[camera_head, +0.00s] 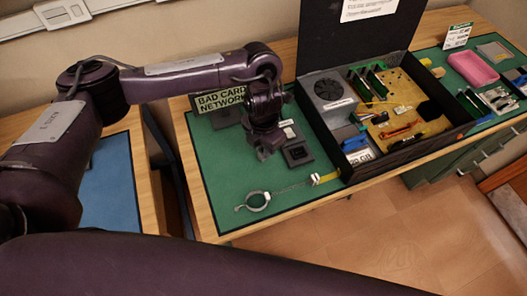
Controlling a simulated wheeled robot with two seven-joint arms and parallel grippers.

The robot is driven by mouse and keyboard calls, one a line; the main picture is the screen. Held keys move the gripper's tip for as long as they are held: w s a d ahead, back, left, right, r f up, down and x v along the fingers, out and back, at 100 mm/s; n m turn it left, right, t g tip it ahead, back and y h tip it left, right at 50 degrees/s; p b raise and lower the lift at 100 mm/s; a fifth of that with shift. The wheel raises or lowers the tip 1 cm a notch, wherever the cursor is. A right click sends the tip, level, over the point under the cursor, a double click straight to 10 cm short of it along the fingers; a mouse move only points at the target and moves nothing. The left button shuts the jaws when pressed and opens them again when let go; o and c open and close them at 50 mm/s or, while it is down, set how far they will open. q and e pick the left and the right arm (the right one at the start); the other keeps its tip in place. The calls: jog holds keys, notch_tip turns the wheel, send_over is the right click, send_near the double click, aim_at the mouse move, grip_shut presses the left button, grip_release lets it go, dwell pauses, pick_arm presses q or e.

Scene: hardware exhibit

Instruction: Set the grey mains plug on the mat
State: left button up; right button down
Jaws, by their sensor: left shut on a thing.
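My left gripper (264,152) comes in from the left and points down over the green mat (222,180) on the middle table. It is shut on a small grey thing at its fingertips, which looks like the grey mains plug; the jaws hide most of it. I cannot tell whether its underside touches the mat. A blue mat (108,183) lies on the table at left, partly behind my arm. My right gripper is not in view.
Right of my gripper are a dark square part (297,153) and an open black case (362,162) of electronics. A ring-ended cable (258,201) lies in front. A sign (220,99) stands behind.

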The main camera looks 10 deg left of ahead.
pick_arm(q)
notch_tip(320, 180, down, 2)
jog(key=shift+f, duration=0.25)
jog(key=shift+f, duration=0.1)
jog(key=o, duration=0.3)
jog(key=shift+b, duration=0.35)
jog(key=o, duration=0.4)
jog(key=shift+o, duration=0.2)
